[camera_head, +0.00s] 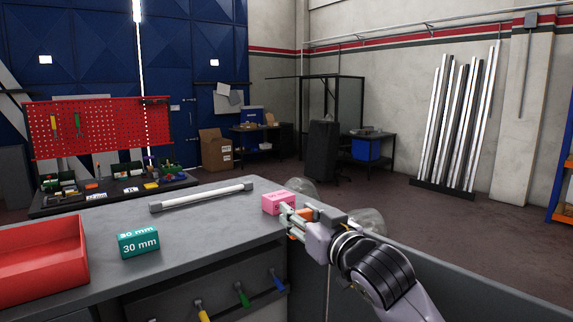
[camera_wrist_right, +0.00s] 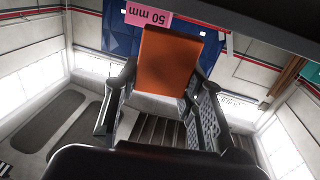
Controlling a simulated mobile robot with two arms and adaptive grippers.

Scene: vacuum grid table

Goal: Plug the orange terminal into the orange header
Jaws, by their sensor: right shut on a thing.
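My right gripper (camera_head: 297,222) is at the right end of the grey table, beside the pink block. It is shut on an orange block-like piece, which looks like the orange terminal (camera_wrist_right: 166,62). In the right wrist view the piece sits between the two fingers (camera_wrist_right: 160,88) and sticks out past their tips. In the head view the gripper largely covers it. I cannot make out the orange header for certain; a small orange spot (camera_head: 92,186) shows on the far bench, too small to identify. My left gripper is not in view.
The pink 50 mm block (camera_head: 277,203) stands close to my right gripper; it also shows in the wrist view (camera_wrist_right: 148,17). A teal 30 mm block (camera_head: 138,243), a red tray (camera_head: 40,235) and a white tube (camera_head: 203,197) are on the table. Its middle is clear.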

